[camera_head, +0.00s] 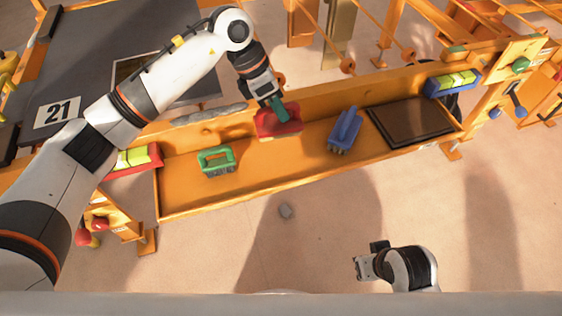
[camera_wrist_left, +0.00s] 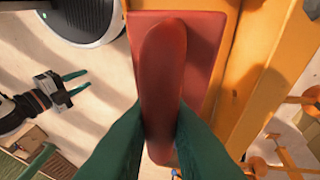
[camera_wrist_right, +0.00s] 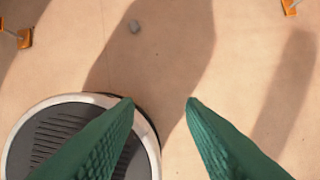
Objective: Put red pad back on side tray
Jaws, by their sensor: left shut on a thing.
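The red pad (camera_head: 278,124), with its raised red handle, is at the back wall of the long orange side tray (camera_head: 240,196), left of the tray's middle. My left gripper (camera_head: 277,106) comes down on it from above and is shut on its handle. In the left wrist view the green fingers pinch the handle (camera_wrist_left: 163,85) from both sides, with the flat pad base (camera_wrist_left: 205,40) beyond. I cannot tell whether the pad touches the tray floor. My right gripper (camera_wrist_right: 160,103) is open and empty above the floor, apart from the tray.
A green brush (camera_head: 216,160) stands left of the pad in the tray. A blue brush (camera_head: 345,130) and a dark brown panel (camera_head: 412,122) are to the right. A red holder (camera_head: 125,170) and a blue holder (camera_head: 436,88) with yellow-green blocks flank the tray.

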